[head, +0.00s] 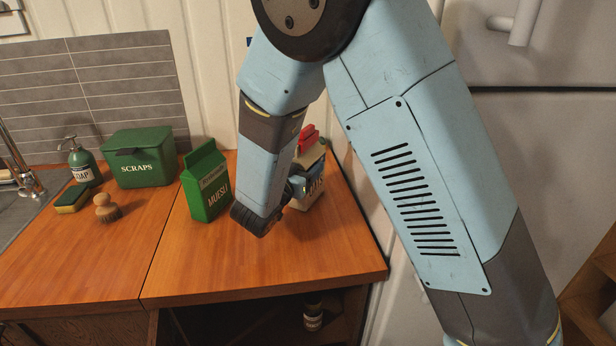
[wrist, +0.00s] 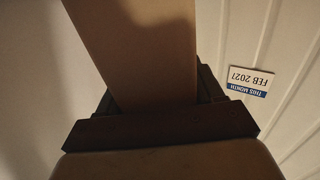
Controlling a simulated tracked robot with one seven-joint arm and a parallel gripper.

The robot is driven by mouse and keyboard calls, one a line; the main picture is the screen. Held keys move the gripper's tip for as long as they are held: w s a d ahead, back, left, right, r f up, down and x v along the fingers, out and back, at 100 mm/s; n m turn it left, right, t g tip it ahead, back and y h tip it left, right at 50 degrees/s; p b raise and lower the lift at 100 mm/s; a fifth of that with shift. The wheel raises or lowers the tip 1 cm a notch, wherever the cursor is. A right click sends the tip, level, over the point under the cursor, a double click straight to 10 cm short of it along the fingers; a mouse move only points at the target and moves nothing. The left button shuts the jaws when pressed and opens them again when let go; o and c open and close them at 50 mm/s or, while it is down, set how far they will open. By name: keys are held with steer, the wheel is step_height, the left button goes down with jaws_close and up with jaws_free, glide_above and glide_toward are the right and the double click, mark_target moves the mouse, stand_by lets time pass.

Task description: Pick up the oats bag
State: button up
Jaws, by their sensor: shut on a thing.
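The oats bag (head: 313,195) is a pale tan bag with a red clip on top, at the right of the counter in the head view. My forearm and wrist hide its left side and much of its label. My gripper (head: 297,187) is at the bag's near left side, partly hidden by my own wrist. In the wrist view the plain tan face of the bag (wrist: 145,45) runs up between the dark fingers of my gripper (wrist: 155,100), which are shut on it. Whether the bag's base touches the counter is hard to tell.
A green muesli carton (head: 207,185) stands just left of my wrist. A green scraps bin (head: 139,170), soap bottle (head: 81,165), sponge (head: 72,199) and brush (head: 106,208) are farther left. The counter's front (head: 270,268) is clear. A wall label (wrist: 249,81) shows in the wrist view.

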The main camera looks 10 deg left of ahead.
steer(key=shift+c, duration=0.7)
